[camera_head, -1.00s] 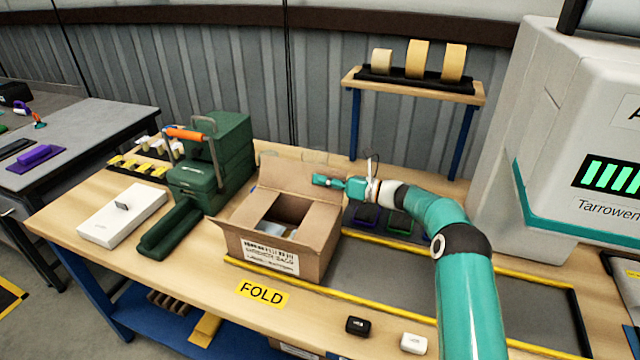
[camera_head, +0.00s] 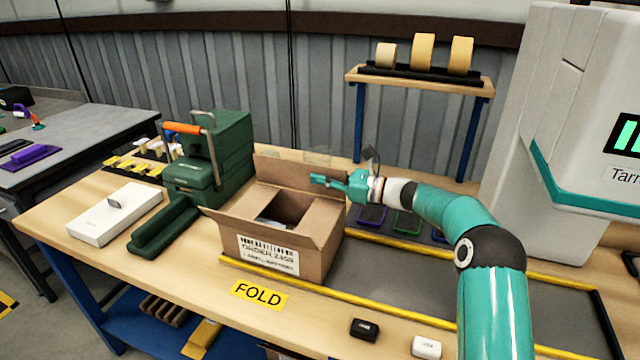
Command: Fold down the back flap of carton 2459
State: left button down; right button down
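Carton 2459 is a brown box (camera_head: 325,262) with a white order label on its front, standing on the wooden bench. Its top is open in the middle, and something pale shows inside. Its back flap (camera_head: 277,172) stands up at the rear edge, leaning back. A left flap (camera_head: 226,222) sticks outward. My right gripper (camera_head: 313,180), teal, is level with the right end of the back flap, its fingers pointing left. The fingers show a narrow gap and hold nothing. I cannot tell whether they touch the flap. My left gripper is not in view.
A yellow-edged grey mat (camera_head: 420,268) lies right of the carton. A tape shelf (camera_head: 420,80) stands behind. Small black (camera_head: 364,329) and white (camera_head: 426,347) items lie at the front edge.

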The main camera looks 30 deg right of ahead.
jog(key=shift+a+f, duration=0.1)
jog(key=c, duration=1.4)
grip_release()
jog(key=shift+o, duration=0.2)
jog(key=v, duration=1.2)
